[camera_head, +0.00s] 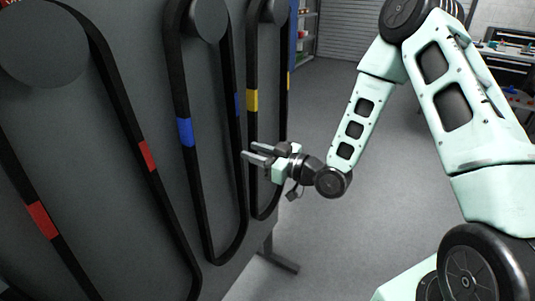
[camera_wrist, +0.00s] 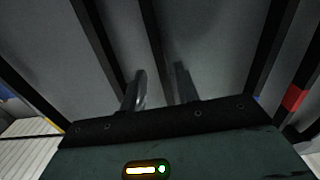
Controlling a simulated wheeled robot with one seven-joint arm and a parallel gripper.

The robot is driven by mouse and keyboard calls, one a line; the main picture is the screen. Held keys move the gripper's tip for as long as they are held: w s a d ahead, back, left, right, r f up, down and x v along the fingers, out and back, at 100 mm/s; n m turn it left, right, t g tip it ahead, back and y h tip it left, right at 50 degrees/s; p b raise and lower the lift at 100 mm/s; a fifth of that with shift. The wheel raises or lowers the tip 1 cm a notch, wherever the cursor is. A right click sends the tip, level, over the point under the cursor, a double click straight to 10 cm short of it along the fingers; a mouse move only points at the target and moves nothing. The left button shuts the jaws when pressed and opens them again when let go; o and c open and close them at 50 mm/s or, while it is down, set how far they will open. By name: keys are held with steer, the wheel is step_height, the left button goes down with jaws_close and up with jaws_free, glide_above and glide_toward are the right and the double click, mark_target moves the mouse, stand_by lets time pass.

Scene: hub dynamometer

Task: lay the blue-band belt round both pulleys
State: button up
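The blue-band belt (camera_head: 184,131) is a black loop hanging from a round grey peg (camera_head: 208,18) on the dark upright panel, between two other belts. A blue band marks each of its strands. My gripper (camera_head: 252,154) is open, its two fingers pointing left at the panel, near the belt's right strand, below that strand's blue band. In the wrist view the two fingers (camera_wrist: 160,88) are apart, and a black strand (camera_wrist: 153,40) runs in the gap between them in the picture. It seems to be this belt's right strand. I cannot tell whether either finger touches it.
The red-band belt (camera_head: 147,155) hangs left, from a larger peg (camera_head: 40,42). The yellow-band belt (camera_head: 252,100) hangs right, close behind my gripper. The panel's foot (camera_head: 279,261) stands on the grey floor. Free floor lies right of the panel; a workbench (camera_head: 510,68) is far right.

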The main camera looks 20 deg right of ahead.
steer(key=shift+b+x, duration=0.3)
steer(key=shift+x, duration=2.5)
jaws_close()
steer(key=shift+r, duration=0.1)
steer(key=shift+r+p, duration=0.5)
steer(key=shift+r, duration=0.25)
steer(key=b, duration=0.2)
glide_toward(240, 142)
steer(key=shift+w+a, duration=0.15)
steer(key=shift+w, duration=0.15)
